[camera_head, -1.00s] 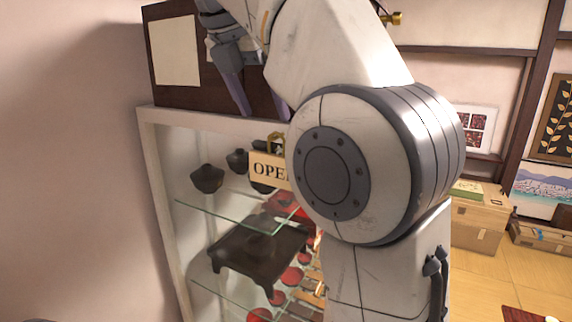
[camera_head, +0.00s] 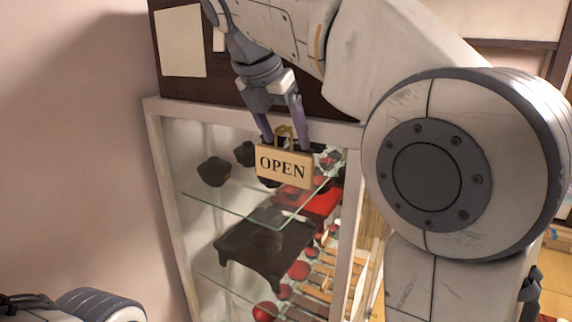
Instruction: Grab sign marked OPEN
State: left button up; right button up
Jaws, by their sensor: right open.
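The OPEN sign (camera_head: 284,176) is a small tan board with dark letters, hanging in front of the glass display cabinet near its top. A brass-coloured hanger (camera_head: 285,133) shows above the sign. My right gripper (camera_head: 286,142) points down from above with its two purple-grey fingers apart. The fingertips are just above the sign, one on each side of the hanger. Whether they touch anything cannot be told. At the bottom left, part of my left arm shows, but its gripper fingers are not clear.
The cabinet has a white frame (camera_head: 164,180) and glass shelves (camera_head: 235,207) with dark bowls (camera_head: 214,171), a dark low tray table (camera_head: 262,250) and red items. A pale paper (camera_head: 181,41) is on the dark panel above. A plain wall stands at the left.

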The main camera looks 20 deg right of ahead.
grip_shut()
jog(key=shift+r, duration=0.1)
